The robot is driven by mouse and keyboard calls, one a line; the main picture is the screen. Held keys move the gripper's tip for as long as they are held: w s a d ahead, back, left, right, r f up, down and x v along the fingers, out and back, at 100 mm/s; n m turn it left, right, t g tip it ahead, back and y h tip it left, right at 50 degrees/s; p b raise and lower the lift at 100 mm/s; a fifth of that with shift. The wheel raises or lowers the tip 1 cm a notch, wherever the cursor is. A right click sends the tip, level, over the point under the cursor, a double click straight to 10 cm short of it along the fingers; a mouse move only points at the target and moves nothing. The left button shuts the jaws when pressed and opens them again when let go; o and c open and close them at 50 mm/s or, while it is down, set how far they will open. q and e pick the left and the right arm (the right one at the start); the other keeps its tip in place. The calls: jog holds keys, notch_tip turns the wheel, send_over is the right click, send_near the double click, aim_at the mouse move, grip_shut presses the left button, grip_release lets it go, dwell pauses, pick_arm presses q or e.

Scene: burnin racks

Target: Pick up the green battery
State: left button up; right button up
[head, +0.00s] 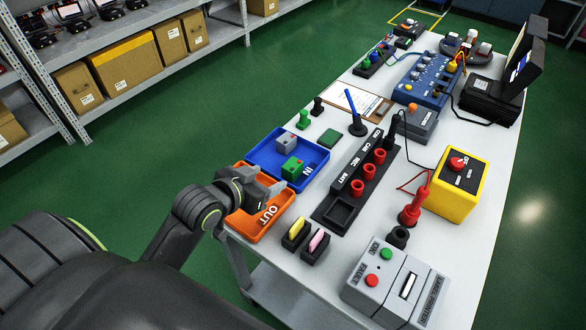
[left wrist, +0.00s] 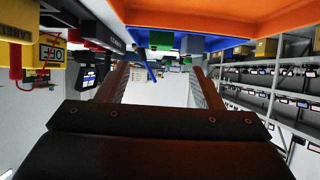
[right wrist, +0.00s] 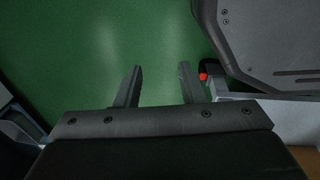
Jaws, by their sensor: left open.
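My left gripper (head: 274,187) is open and empty above the orange OUT tray (head: 252,234), short of the green battery. My right gripper (right wrist: 157,85) is open and empty over the green floor.
A black rack with red-topped sockets (head: 357,187) stands right of the trays. Yellow and pink pieces in black holders (head: 305,240) stand near the front. A grey label printer (head: 396,285) and a yellow box (head: 457,183) are on the right. Shelving (head: 110,60) lines the left.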

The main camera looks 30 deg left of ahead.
aim_at(289, 167)
pick_arm(q)
jog(key=x, duration=0.4)
jog(key=shift+w+f, duration=0.15)
jog(key=shift+w, duration=0.2)
jog(key=shift+w+d+f, duration=0.1)
jog(key=shift+w+f, duration=0.1)
jog(key=shift+w, duration=0.2)
jog(key=shift+x, duration=2.65)
pick_arm(e)
jog(key=shift+w+a+r, duration=0.15)
jog(key=shift+w+r, duration=0.05)
jog(key=shift+w, duration=0.5)
pick_arm(q)
jog(key=shift+c, duration=0.9)
jog(key=c, duration=1)
jog(key=shift+r, duration=0.15)
